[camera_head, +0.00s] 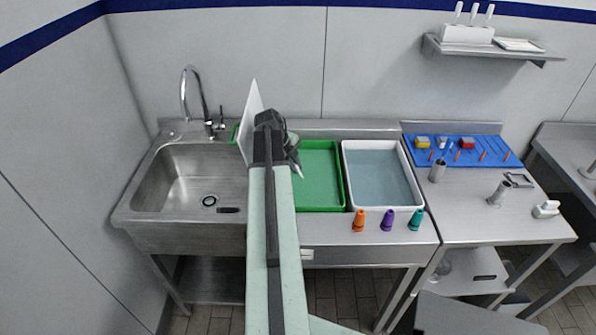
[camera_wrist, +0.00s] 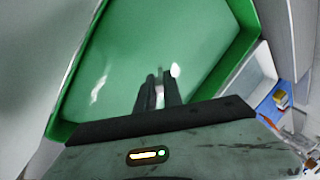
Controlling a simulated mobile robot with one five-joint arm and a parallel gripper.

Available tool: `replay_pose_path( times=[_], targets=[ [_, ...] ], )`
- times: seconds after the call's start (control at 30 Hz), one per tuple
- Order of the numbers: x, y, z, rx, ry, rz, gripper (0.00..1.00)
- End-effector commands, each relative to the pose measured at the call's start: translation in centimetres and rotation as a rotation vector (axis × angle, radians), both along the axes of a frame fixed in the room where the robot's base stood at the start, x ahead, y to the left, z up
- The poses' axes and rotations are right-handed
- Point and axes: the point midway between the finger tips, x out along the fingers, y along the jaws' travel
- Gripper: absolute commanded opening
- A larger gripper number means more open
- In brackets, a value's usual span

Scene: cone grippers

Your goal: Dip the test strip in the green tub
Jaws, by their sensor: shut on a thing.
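The green tub (camera_head: 322,183) lies on the steel counter right of the sink, and my arm covers its left part in the head view. In the wrist view its green floor (camera_wrist: 125,45) fills most of the picture. My gripper (camera_head: 296,163) is over the tub; its two dark fingers (camera_wrist: 160,78) point toward the tub floor. They are shut on a thin pale piece, the test strip (camera_wrist: 159,92), seen between them. Most of the strip is hidden, and I cannot tell whether its end touches anything in the tub.
A white tub (camera_head: 380,178) with bluish contents stands right of the green tub. Orange (camera_head: 359,221), purple (camera_head: 388,220) and teal (camera_head: 416,220) bottles stand in front. The sink (camera_head: 190,180) and its faucet (camera_head: 190,95) are left. A blue mat (camera_head: 480,142) lies farther right.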

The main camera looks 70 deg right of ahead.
Motion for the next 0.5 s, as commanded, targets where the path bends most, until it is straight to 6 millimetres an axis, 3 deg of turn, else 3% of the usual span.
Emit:
replay_pose_path(
  times=[0.17,0.5],
  targets=[
    [0.0,0.0,0.5,0.0,0.0,0.0,0.0],
    [0.0,0.0,3.8,0.0,0.0,0.0,0.0]
  ],
)
